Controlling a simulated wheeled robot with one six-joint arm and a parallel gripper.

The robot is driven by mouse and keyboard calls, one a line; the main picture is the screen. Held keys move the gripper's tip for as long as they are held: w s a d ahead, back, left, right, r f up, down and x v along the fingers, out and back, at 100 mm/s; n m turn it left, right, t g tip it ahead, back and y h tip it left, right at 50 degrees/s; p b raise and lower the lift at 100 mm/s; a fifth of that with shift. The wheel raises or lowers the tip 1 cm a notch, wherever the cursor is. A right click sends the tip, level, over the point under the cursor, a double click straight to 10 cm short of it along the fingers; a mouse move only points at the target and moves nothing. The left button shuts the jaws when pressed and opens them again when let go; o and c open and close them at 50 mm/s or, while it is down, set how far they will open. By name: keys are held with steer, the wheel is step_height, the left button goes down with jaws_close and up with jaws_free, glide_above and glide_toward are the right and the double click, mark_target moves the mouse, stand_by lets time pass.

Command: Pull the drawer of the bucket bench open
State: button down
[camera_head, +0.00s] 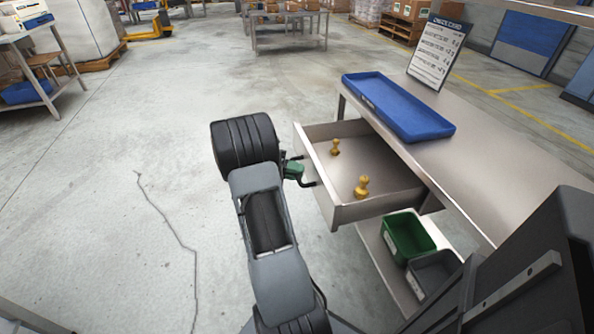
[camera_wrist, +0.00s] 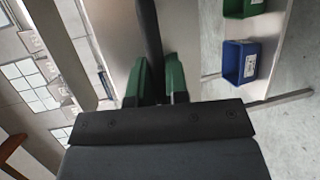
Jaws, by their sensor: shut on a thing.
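The bucket bench (camera_head: 490,165) is a grey metal table at the right in the head view. Its drawer (camera_head: 345,212) stands pulled out toward the left, and its inside shows. Two small yellow-brown knob-shaped pieces (camera_head: 362,187) stand upright in the drawer. My gripper (camera_head: 295,169) has green fingers and is at the dark handle (camera_head: 308,184) on the drawer's front. In the wrist view the green fingers of my gripper (camera_wrist: 159,82) are shut on the dark bar of the handle (camera_wrist: 150,40). The exact contact is partly hidden by the gripper body.
A blue tray (camera_head: 398,105) and a sign board (camera_head: 437,52) are on the bench top. A green bin (camera_head: 408,236) and a grey bin (camera_head: 433,270) are on the lower shelf. Another table (camera_head: 285,20) stands far back.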

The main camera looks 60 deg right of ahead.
steer(key=c, duration=1.1)
jaws_free()
steer(key=shift+w, duration=0.1)
steer(key=p+v, duration=0.2)
steer(key=v, duration=1.1)
steer(key=shift+w+a+r, duration=0.15)
steer(key=shift+w, duration=0.15)
